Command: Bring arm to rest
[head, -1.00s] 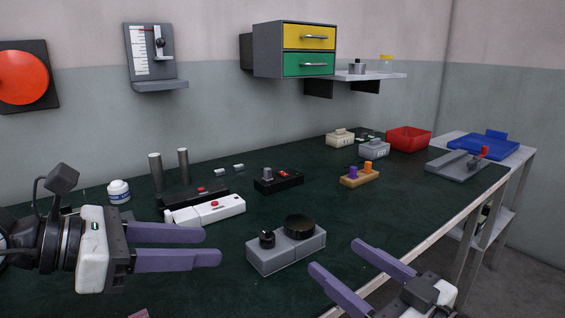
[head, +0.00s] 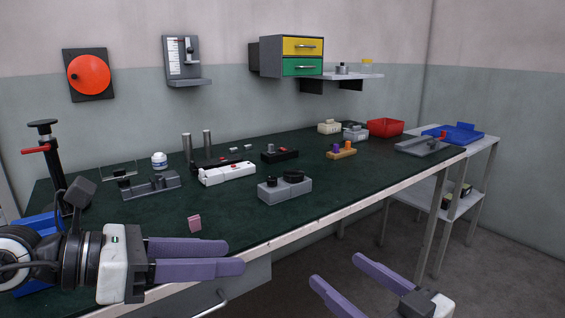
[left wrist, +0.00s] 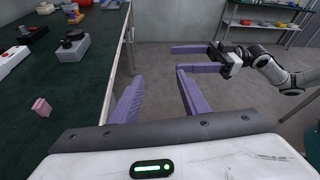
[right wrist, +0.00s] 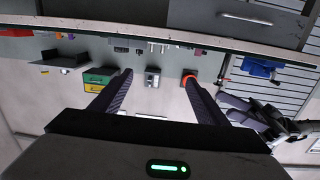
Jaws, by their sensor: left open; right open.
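My left gripper (head: 240,258) is at the lower left of the head view, with its purple fingers apart and nothing between them. It is at the front edge of the green-topped bench (head: 130,217). In the left wrist view its fingers (left wrist: 158,95) point along the bench edge over the floor. My right gripper (head: 342,275) is at the bottom of the head view, in front of the bench, open and empty. Its spread fingers (right wrist: 157,82) also show in the right wrist view, with nothing between them.
A pink block (head: 195,223) lies near the left gripper. A grey two-part housing (head: 285,190), a white device (head: 228,174) and a red tray (head: 385,127) stand on the bench. A side rack (head: 465,165) stands at the right. The floor in front is clear.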

